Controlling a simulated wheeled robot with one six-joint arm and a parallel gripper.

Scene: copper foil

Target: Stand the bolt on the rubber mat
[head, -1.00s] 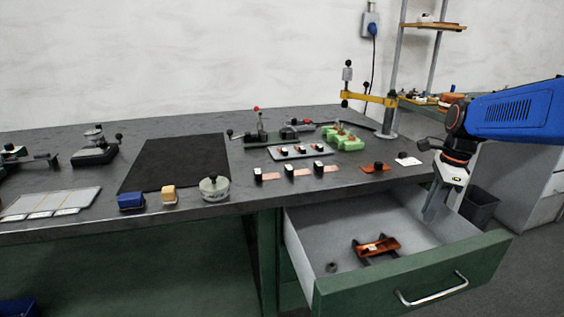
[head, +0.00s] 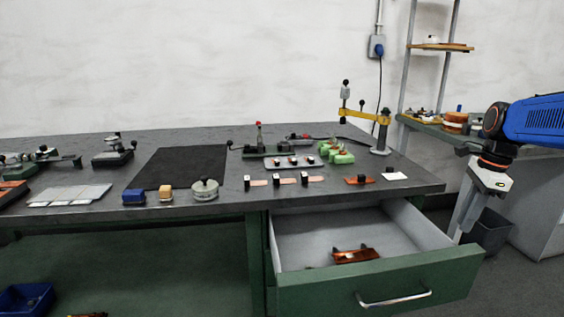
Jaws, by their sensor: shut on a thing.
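The rubber mat (head: 183,168) is a flat, dark square on the grey bench, left of the middle in the head view. Its top is bare. My gripper (head: 459,232) is at the right, pointing down beside the open drawer and far from the mat. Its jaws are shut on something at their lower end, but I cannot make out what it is. I cannot pick out the bolt anywhere in this view.
An open drawer (head: 365,230) juts out below the bench, holding a copper-coloured piece (head: 355,256). A blue block (head: 134,197), a tan block (head: 166,196) and a lidded pot (head: 205,189) line the mat's front edge. A yellow-armed stand (head: 379,140) rises at the bench's right end.

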